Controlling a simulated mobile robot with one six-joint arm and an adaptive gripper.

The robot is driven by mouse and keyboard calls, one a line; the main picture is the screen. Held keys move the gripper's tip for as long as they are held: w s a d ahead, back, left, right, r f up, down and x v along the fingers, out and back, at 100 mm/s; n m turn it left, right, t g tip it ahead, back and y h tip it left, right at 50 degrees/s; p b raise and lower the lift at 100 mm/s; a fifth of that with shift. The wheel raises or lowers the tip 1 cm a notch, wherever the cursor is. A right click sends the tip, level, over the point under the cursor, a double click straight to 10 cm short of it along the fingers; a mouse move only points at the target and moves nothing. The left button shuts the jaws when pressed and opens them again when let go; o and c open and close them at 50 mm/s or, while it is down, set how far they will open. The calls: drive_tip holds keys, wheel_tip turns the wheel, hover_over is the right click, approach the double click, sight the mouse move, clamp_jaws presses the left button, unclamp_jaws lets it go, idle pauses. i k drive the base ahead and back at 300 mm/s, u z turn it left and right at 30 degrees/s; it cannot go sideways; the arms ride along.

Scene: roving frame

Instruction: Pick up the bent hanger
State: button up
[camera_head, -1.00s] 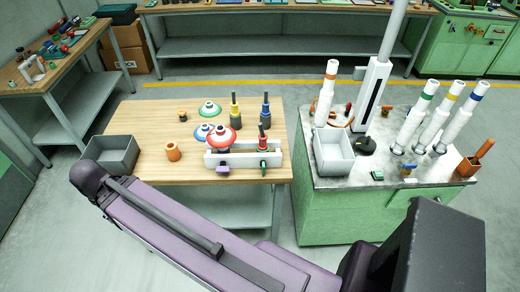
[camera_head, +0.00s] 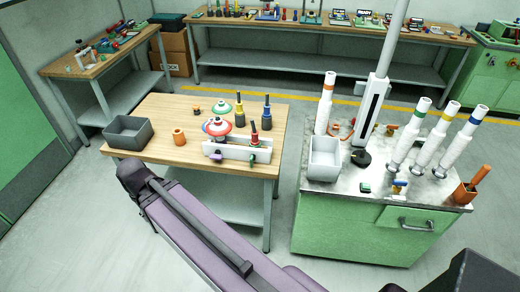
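I cannot identify a bent hanger for certain. A small white bent piece (camera_head: 82,60) lies near the front of the left bench (camera_head: 100,66), among red and green items; it is too small to tell whether it is the hanger. My purple and black arm crosses the lower part of the view, in front of the wooden table. My gripper is not in view.
The green cabinet (camera_head: 350,230) carries a white bin (camera_head: 324,158) and white tubes. Open floor (camera_head: 90,220) lies at the left.

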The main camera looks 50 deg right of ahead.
sight(255, 141)
drive_tip(key=u, duration=0.05)
drive_tip(key=k, duration=1.45)
drive_tip(key=z, duration=1.3)
drive_tip(key=i, duration=1.05)
drive_tip(key=z, duration=0.05)
